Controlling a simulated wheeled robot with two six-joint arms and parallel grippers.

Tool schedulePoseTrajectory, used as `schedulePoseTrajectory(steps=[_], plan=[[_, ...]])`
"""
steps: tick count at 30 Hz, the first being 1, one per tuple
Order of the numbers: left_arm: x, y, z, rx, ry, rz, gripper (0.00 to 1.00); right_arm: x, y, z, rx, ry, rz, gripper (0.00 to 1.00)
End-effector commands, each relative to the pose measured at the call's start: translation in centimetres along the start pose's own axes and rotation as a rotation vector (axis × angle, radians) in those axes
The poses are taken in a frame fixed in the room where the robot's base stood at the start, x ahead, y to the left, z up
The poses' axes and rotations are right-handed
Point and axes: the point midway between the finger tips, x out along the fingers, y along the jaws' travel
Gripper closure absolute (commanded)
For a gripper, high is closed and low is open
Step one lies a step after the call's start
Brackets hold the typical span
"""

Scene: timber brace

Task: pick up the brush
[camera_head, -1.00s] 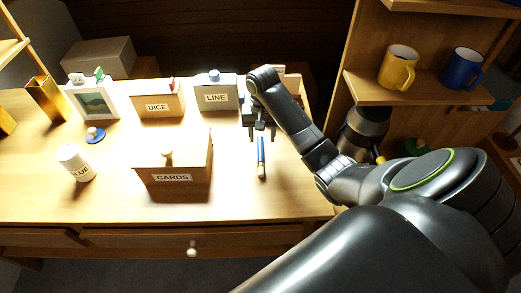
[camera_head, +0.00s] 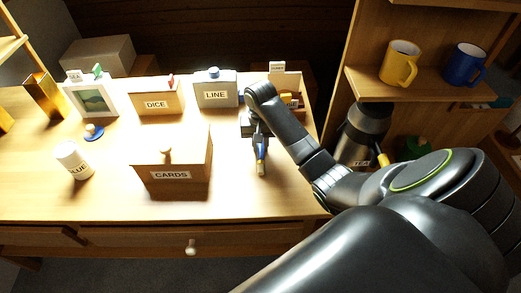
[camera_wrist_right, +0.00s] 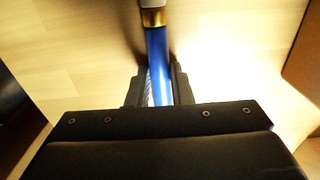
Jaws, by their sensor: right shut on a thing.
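The brush (camera_head: 261,165) has a blue handle and lies on the table to the right of the CARDS box in the head view. In the right wrist view the blue handle of the brush (camera_wrist_right: 158,58) runs between the two fingers, with a gold band and pale end at the top. My right gripper (camera_wrist_right: 160,85) is shut on the handle; in the head view the right gripper (camera_head: 260,142) is over its far part. I cannot tell if the brush touches the table. My left gripper is not in view.
The CARDS box (camera_head: 190,143) stands left of the brush. The LINE box (camera_head: 216,93), DICE box (camera_head: 157,104) and an open box (camera_head: 290,88) stand behind. The table (camera_head: 233,205) in front is clear.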

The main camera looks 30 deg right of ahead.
Motion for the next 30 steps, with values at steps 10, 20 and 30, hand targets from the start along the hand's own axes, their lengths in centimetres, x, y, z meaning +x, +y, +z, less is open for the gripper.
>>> schedulePoseTrajectory(steps=[10,20,30], plan=[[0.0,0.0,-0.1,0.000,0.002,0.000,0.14,-0.2,0.0,0.0,0.000,0.001,0.000,1.00],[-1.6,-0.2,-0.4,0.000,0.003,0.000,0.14,-4.6,0.0,-0.1,-0.001,0.003,-0.001,1.00],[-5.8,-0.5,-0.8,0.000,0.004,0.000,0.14,-9.2,0.0,0.0,0.000,0.000,0.000,1.00]])
